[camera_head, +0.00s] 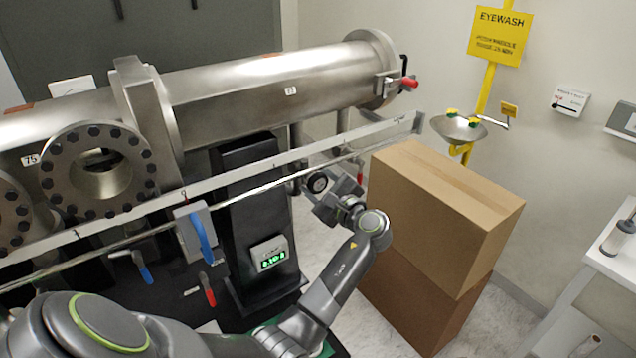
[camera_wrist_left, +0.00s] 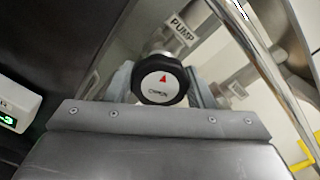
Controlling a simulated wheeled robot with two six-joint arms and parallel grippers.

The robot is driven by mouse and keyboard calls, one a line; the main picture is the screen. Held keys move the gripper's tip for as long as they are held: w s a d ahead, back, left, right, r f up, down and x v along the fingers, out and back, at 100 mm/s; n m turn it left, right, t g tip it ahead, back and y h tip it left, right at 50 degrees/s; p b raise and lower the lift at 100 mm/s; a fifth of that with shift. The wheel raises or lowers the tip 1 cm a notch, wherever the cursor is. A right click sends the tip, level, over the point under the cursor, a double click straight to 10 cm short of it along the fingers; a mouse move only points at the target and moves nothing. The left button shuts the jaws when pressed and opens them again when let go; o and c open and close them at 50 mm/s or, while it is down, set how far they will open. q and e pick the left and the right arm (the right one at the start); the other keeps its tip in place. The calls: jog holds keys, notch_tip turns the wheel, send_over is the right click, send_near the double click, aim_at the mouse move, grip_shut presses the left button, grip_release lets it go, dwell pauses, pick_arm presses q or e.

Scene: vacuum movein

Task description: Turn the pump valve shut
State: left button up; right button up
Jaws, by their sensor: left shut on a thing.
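The pump valve knob (camera_wrist_left: 160,80) is black and round, with a white face and a red arrow pointing up in the left wrist view. A PUMP label (camera_wrist_left: 182,28) is on the pipe behind it. My left gripper (camera_wrist_left: 163,88) is shut on the knob, with a grey finger on each side of it. In the head view the left gripper (camera_head: 322,187) is at the knob, below the large steel pipe and left of the cardboard boxes. The finger contacts are partly hidden. My right gripper is not in view.
Stacked cardboard boxes (camera_head: 440,205) stand close to the right of my left arm. A long metal rail (camera_head: 260,160) runs in front of the steel pipe (camera_head: 270,90). A green-lit display (camera_head: 269,254) is left of the arm. A yellow eyewash station (camera_head: 460,125) stands behind.

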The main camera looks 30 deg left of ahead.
pick_arm(q)
jog(key=m, duration=0.5)
dwell(0.8)
jog(key=o, duration=1)
jog(key=shift+c, duration=0.2)
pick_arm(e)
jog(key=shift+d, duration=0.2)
